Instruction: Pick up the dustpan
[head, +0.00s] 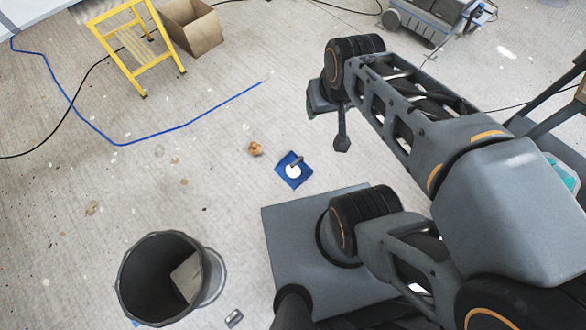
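A small blue, flat, squarish thing (282,166) with a white round patch and a short dark grey piece on it lies on the floor near the middle of the head view. It looks like the dustpan, but it is too small to be sure. My gripper (332,125) hangs at the end of my arm, above and to the right of the blue thing in the picture, apart from it. One dark finger points down. The other is not clearly seen, so its opening cannot be told. I see nothing held.
A dark bin (128,282) with a light sheet inside stands at the lower left. A brown lump (255,149) lies near the blue thing. A blue cable (185,131), yellow steps (138,47), a cardboard box (193,33) and a grey machine (425,22) are farther back.

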